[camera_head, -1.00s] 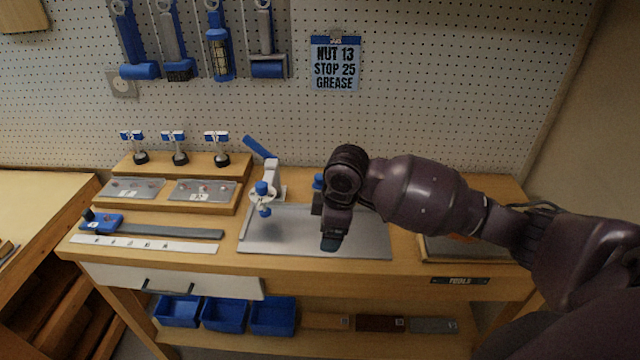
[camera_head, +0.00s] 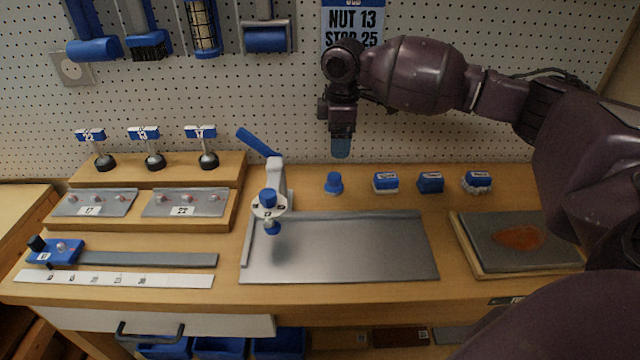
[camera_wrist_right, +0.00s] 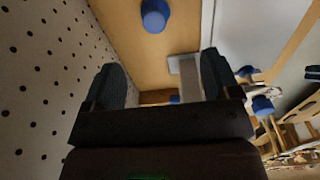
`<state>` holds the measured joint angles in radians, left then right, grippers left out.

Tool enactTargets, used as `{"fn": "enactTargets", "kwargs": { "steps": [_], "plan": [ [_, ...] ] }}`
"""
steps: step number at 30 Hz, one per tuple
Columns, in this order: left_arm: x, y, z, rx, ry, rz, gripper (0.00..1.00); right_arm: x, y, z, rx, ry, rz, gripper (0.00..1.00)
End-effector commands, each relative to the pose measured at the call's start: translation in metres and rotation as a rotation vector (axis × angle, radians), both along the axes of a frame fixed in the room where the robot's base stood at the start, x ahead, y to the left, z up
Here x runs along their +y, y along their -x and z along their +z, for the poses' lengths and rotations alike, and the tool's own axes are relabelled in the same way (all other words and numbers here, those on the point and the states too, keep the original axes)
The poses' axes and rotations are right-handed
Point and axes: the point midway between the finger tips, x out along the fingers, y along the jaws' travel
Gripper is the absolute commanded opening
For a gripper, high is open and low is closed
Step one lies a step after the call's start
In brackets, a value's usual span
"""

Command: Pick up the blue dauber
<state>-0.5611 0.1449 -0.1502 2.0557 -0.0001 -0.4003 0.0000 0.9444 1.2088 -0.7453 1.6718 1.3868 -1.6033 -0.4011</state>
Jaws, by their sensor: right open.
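The blue dauber (camera_head: 334,183) is a small round-topped blue piece standing upright on the bench behind the metal plate. My right gripper (camera_head: 341,147) points down, open and empty, above the dauber and apart from it, in front of the pegboard. In the right wrist view, the two dark fingers of the gripper (camera_wrist_right: 160,82) are spread wide with nothing between them. A round blue piece on the wood, which looks like the dauber (camera_wrist_right: 155,15), shows beyond them at the top. My left gripper is not in view.
Several blue-topped blocks (camera_head: 430,182) stand in a row right of the dauber. A blue-handled clamp tool (camera_head: 272,190) stands left of it beside the metal plate (camera_head: 345,255). A tray with an orange patch (camera_head: 515,242) lies at right.

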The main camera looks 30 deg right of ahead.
Motion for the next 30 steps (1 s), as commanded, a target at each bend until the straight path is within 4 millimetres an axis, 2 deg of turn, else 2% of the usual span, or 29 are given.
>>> {"fn": "enactTargets", "kwargs": {
  "steps": [1,10,18,25,30],
  "plan": [
    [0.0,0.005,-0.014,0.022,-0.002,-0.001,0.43,0.0,-0.001,-0.021,0.021,0.0,0.0,0.82],
    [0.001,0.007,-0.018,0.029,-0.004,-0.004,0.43,0.0,-0.002,-0.042,0.032,0.0,0.0,0.82],
    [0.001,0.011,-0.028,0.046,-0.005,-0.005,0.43,0.0,-0.002,-0.08,0.033,0.0,0.0,0.82],
    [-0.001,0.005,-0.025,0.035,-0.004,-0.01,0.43,-0.001,-0.003,-0.093,0.031,0.0,0.0,0.82],
    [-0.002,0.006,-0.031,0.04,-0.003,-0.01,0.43,-0.001,-0.004,-0.115,0.036,0.0,0.0,0.82]
  ]
}}
